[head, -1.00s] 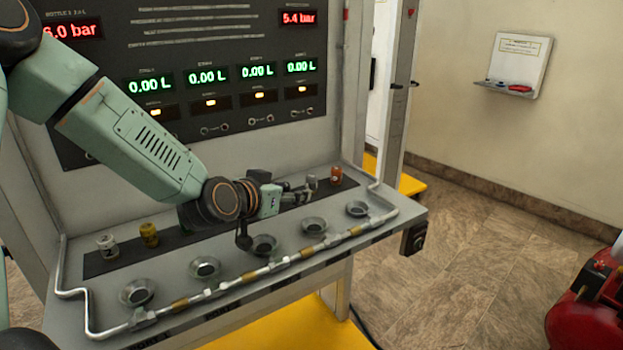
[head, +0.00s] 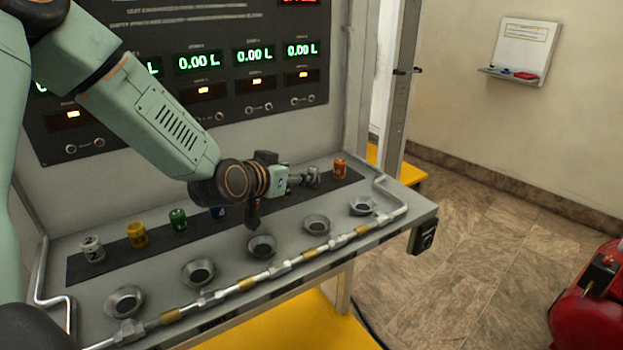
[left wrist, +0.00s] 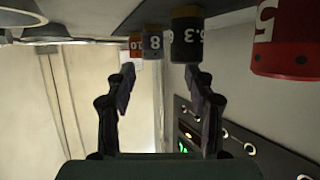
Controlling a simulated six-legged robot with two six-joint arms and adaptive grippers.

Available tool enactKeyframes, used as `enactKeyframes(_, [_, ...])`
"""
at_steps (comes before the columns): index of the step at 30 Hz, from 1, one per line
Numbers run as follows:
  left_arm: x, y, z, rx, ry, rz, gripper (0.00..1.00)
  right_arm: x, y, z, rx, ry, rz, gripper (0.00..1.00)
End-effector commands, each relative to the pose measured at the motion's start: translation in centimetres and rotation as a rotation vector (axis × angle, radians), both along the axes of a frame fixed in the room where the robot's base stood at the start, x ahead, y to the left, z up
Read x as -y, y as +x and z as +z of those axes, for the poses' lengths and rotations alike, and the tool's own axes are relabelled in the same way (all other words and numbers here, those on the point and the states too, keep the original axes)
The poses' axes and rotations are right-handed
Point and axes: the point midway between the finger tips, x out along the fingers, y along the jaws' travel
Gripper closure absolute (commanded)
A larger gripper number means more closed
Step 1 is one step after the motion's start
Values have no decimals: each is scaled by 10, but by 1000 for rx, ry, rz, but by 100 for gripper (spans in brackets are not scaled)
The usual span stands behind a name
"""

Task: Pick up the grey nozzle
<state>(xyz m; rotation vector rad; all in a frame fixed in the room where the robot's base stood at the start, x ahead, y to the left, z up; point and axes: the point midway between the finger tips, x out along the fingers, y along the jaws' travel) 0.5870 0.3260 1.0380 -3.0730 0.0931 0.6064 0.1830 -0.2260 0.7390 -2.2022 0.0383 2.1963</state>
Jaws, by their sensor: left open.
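The grey nozzle (left wrist: 152,42), marked 8, shows in the left wrist view between an orange nozzle (left wrist: 136,45) marked 10 and a black nozzle (left wrist: 187,38) marked 6.3. My left gripper (left wrist: 160,75) is open and empty, its fingers pointing toward this row. The grey nozzle appears ahead, between the finger lines and above the fingertips in the picture. In the head view my left gripper (head: 303,178) is low over the nozzle strip, just left of the orange nozzle (head: 340,168). There I cannot separate the grey nozzle from the fingertips. My right gripper is not in view.
A red nozzle (left wrist: 287,40) is near the camera in the wrist view. White (head: 92,249), yellow (head: 137,235), green (head: 178,220) and blue (head: 217,212) nozzles stand on the dark strip. Several cup ports and a pipe (head: 250,284) line the front. The display panel (head: 200,110) rises behind.

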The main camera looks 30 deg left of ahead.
Motion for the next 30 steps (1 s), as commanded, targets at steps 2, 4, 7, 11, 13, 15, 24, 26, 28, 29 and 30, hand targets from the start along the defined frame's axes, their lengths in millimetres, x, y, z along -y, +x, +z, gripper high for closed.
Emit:
enactKeyframes(2, [1, 5, -2, -1, 5, -2, 46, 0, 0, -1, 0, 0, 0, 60])
enactKeyframes(4, [4, 11, -4, -2, 7, -4, 46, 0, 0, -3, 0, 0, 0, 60])
enactKeyframes(7, [7, 24, -8, -2, 8, -4, 46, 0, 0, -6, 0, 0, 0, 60])
enactKeyframes(11, [9, 40, -13, 0, 6, -2, 46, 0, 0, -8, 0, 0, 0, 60])
enactKeyframes(13, [9, 46, -16, -1, 5, -2, 46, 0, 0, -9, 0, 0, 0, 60])
enactKeyframes(15, [9, 51, -17, -1, 3, -1, 46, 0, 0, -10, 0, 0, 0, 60])
enactKeyframes(24, [9, 53, -17, 0, 1, 0, 49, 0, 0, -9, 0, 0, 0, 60])
enactKeyframes(26, [9, 53, -17, 0, 1, 0, 54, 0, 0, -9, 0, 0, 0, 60])
enactKeyframes(28, [9, 53, -17, 0, 1, 0, 60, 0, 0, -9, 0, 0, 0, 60])
enactKeyframes(29, [9, 53, -17, 0, 1, 0, 62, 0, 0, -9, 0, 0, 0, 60])
enactKeyframes(30, [9, 53, -17, 0, 1, 0, 66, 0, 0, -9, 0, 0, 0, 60])
